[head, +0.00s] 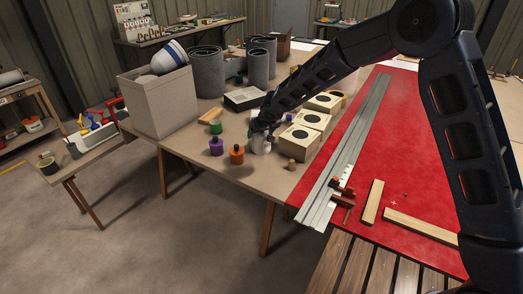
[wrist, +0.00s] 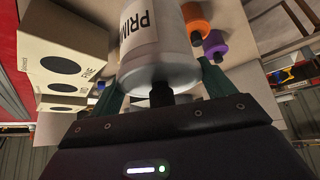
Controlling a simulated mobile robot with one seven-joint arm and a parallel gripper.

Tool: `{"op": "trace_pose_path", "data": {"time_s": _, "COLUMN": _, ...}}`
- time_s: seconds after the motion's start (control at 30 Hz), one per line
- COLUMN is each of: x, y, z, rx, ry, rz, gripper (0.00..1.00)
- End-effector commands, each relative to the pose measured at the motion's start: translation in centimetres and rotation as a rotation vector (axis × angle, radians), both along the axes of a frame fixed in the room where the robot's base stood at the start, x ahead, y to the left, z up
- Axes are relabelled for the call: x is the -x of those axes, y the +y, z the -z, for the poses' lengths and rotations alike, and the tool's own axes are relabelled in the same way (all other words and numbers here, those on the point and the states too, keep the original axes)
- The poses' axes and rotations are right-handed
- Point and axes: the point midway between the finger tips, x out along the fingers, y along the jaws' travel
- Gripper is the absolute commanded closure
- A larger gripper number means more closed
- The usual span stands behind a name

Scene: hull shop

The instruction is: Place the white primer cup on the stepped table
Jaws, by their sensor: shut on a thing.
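The white primer cup (wrist: 158,45), with dark "PRIM" lettering on its label, is between the fingers of my gripper (wrist: 160,88) in the wrist view. My gripper is shut on it. In the head view the cup (head: 260,146) shows below my gripper (head: 262,130), over the near part of the tan table (head: 190,147). I cannot tell whether its base touches the tabletop. A smaller, lower table (head: 88,160) stands to the left. I cannot tell from the frames which one is the stepped table.
A purple pot (head: 216,146) and an orange pot (head: 237,155) stand left of the cup. Cream boxes (head: 299,143) stand close on its right. A large grey bin (head: 160,103) is at the table's left end. Red-covered table (head: 405,150) lies to the right.

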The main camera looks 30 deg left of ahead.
Motion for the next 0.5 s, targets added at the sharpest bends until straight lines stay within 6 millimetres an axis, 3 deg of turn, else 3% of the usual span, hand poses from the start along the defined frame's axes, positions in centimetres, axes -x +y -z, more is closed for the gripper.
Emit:
{"op": "trace_pose_path", "data": {"time_s": 0.3, "x": 0.1, "y": 0.0, "z": 6.8, "rx": 0.004, "ry": 0.000, "rz": -0.002, "gripper": 0.54}}
{"op": "trace_pose_path", "data": {"time_s": 0.5, "x": 0.0, "y": 0.0, "z": 8.8, "rx": 0.000, "ry": 0.000, "rz": -0.001, "gripper": 0.54}}
